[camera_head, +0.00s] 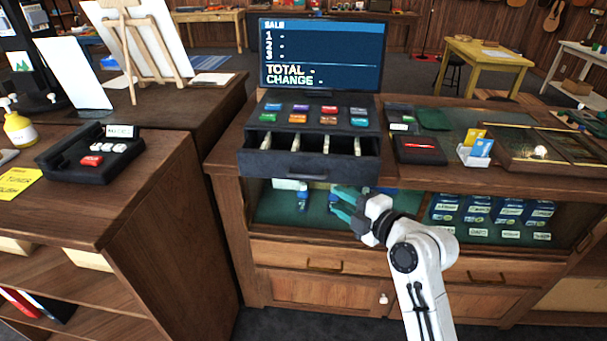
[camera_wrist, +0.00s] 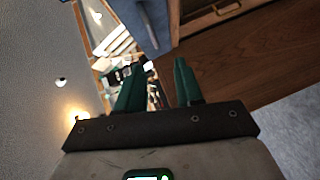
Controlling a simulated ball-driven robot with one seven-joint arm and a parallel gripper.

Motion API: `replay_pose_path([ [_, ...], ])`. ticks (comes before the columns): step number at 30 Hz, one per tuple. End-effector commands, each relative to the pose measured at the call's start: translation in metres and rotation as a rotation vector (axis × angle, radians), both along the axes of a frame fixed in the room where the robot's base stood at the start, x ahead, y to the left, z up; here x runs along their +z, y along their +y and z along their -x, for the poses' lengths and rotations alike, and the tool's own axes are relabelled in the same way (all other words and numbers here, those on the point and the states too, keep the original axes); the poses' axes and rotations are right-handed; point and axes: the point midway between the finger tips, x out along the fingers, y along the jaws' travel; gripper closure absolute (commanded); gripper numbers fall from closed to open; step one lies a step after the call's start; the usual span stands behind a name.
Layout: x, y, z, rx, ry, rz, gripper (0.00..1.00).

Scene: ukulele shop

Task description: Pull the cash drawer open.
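The black cash drawer (camera_head: 308,168) stands out from under the cash register in the head view. Its compartments with pale dividers show from above, so it is open to some extent. A handle (camera_head: 308,176) is on its front. My gripper (camera_head: 334,200), with green fingers, is below and slightly right of the drawer front, in front of the counter's display case. In the wrist view, the gripper's fingers (camera_wrist: 158,80) are apart with nothing visible held between them. I cannot tell how close the fingers are to the handle.
The register's screen (camera_head: 321,55) and coloured keys (camera_head: 314,112) are above the drawer. A card terminal (camera_head: 420,149) and a small card holder (camera_head: 476,153) stand to the right on the counter.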

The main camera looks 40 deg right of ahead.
Motion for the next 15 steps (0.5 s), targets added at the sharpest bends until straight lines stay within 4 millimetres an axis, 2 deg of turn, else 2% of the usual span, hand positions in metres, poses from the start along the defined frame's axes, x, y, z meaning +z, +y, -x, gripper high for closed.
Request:
replay_pose_path([
  [7,0.006,-0.007,-0.014,-0.004,-0.024,0.042,0.64],
  [15,0.0,-0.012,-0.062,-0.003,-0.023,0.041,0.64],
])
